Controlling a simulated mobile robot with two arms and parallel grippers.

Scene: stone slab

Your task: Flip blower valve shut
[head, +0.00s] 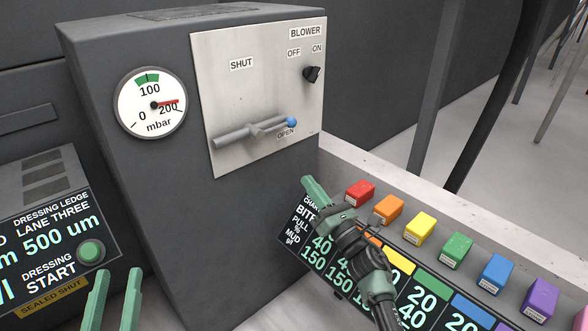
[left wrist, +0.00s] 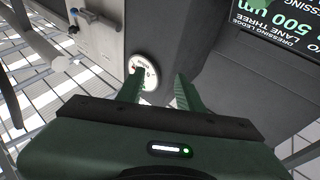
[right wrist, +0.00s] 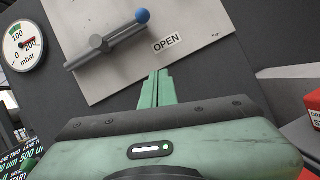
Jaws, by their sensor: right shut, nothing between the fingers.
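The blower valve lever (head: 262,130) is a grey bar with a blue ball (head: 292,122) at its right end, on a pale metal plate (head: 225,85). The ball end lies at the OPEN label (head: 286,134); the SHUT label (head: 241,64) is higher up and left. In the right wrist view the lever (right wrist: 118,42) is above the fingertips. My right gripper (head: 311,188) is shut and empty, below the lever and apart from it. My left gripper (head: 115,285) is open and empty at the lower left; its spread fingers also show in the left wrist view (left wrist: 158,88).
A gauge (head: 150,102) left of the plate has its needle near 200 mbar. A black OFF/ON knob (head: 311,74) sits above the lever. Several coloured blocks, including a red one (head: 360,192), line the ledge beside my right arm. A START button panel (head: 60,250) stands left.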

